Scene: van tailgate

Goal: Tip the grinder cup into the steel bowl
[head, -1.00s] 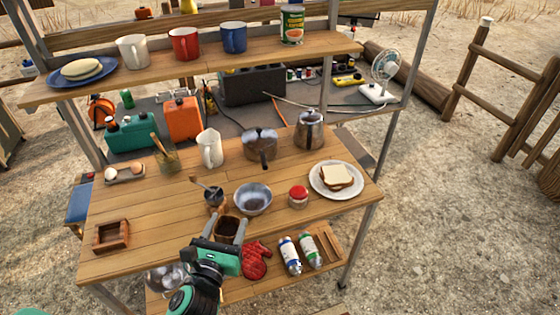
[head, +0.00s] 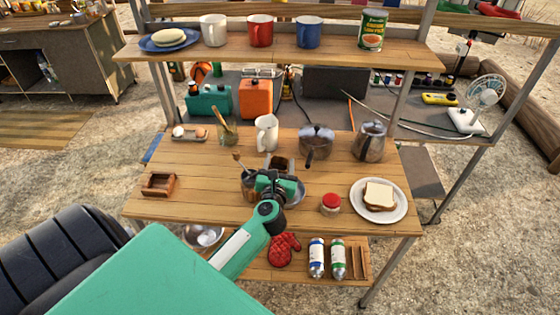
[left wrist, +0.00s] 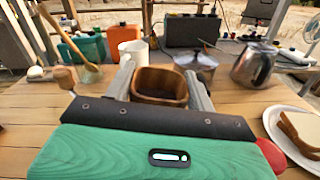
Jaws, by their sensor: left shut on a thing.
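The wooden grinder cup (left wrist: 160,86) is a small square-rimmed cup with a dark inside, between the two fingers of my left gripper (left wrist: 158,88) in the left wrist view. In the head view the cup (head: 283,163) shows just beyond my left gripper (head: 281,168), which is shut on it. The steel bowl (head: 299,191) stands on the table under the gripper, mostly hidden by the gripper and arm. The cup appears above the bowl's far side; its height and tilt are hard to tell. My right gripper is not in view.
A red-lidded jar (head: 330,204) and a sandwich plate (head: 399,207) are to the right. A white jug (head: 266,133), saucepan (head: 316,141) and kettle (head: 370,141) stand behind.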

